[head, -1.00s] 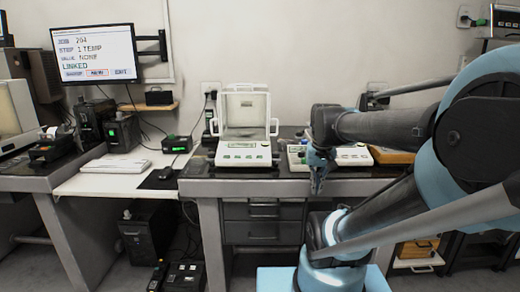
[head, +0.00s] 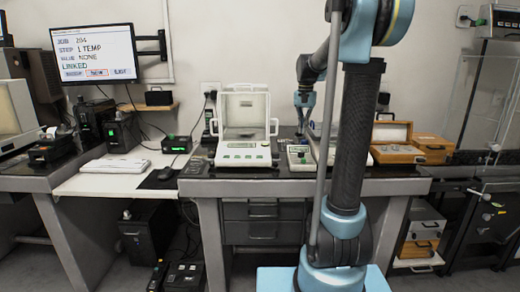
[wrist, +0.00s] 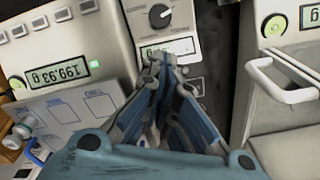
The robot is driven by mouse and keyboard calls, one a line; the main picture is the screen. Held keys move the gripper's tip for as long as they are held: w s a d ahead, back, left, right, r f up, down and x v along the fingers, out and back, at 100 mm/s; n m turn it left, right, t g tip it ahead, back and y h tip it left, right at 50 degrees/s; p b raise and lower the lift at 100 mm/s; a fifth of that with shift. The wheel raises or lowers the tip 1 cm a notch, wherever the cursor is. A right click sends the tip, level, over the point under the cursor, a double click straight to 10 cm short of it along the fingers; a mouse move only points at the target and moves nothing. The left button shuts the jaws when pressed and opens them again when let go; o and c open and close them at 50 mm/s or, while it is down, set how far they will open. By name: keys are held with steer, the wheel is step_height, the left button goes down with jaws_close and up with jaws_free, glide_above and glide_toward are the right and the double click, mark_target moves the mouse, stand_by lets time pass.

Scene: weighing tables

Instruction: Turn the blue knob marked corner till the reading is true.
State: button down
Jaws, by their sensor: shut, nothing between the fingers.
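My gripper (head: 302,128) is shut and empty above the small light box (head: 299,159) on the bench. In the wrist view my fingertips (wrist: 163,62) cover part of that box's display (wrist: 168,48). A dark round knob with a pale pointer (wrist: 159,15) sits beyond the display and apart from the fingers. It looks grey or black, not blue. A neighbouring balance (wrist: 95,35) has a lit display (wrist: 58,74), seen upside down, that looks like 199.93 g. I cannot make out a blue knob or a corner mark in either view.
Wooden cases (head: 398,153) stand to the right. A monitor (head: 97,53) reads job 204, step 1 temp, value none, linked.

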glide_toward(304, 143)
steer(key=a, duration=0.2)
steer(key=shift+m, duration=0.4)
steer(key=shift+w+f, duration=0.1)
steer(key=shift+f, duration=3.25)
steer(key=shift+s+f, duration=0.2)
steer(key=shift+s, duration=0.15)
